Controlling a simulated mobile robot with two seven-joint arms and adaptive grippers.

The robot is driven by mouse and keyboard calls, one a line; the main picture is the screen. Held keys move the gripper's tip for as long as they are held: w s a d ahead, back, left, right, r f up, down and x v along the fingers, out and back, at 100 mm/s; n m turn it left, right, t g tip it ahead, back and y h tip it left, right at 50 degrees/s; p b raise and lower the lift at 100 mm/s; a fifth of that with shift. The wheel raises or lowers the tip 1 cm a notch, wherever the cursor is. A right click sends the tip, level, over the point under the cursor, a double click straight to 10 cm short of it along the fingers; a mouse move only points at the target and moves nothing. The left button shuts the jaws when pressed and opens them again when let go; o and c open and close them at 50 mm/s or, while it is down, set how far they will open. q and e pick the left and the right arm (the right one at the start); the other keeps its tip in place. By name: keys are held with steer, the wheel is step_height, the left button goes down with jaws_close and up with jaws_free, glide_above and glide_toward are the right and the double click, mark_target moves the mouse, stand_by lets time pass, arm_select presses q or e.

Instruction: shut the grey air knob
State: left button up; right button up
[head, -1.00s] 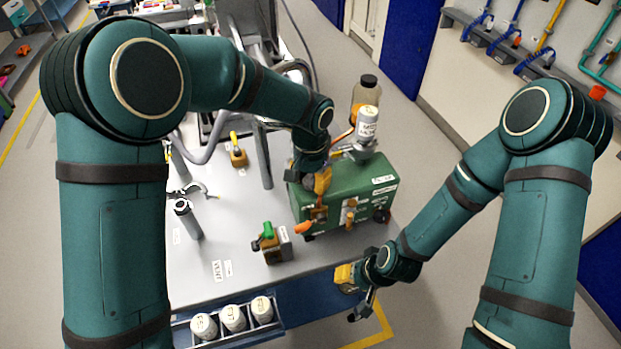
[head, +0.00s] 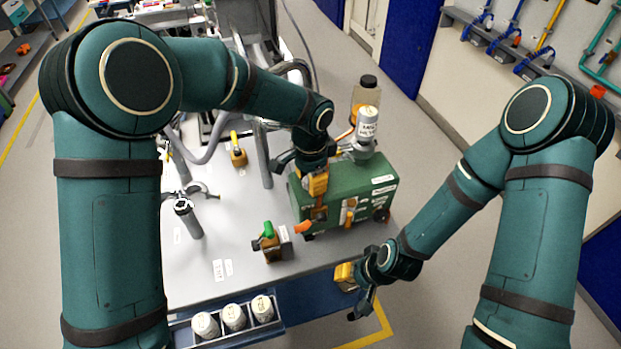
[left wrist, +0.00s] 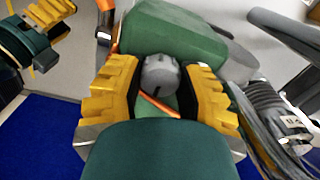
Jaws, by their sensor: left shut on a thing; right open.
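The grey air knob (left wrist: 160,75) shows in the left wrist view, between the yellow-padded fingers of my left gripper (left wrist: 162,95). The gripper is shut on it. In the head view my left gripper (head: 316,186) is at the front left of the green pump box (head: 365,187), and the knob is hidden there by the gripper and wrist. My right gripper (head: 352,293) is open and empty, off the front edge of the table, low and right of centre.
A valve with a green handle (head: 268,232) stands on the grey table (head: 215,245) left of the box. A rack of white-capped bottles (head: 233,318) is at the front edge. A brown bottle (head: 367,92) stands behind the box.

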arm_select(q)
steer(key=shift+f, duration=0.1)
steer(key=o, duration=1.2)
step_height(320, 180, up, 12)
stand_by(0.3)
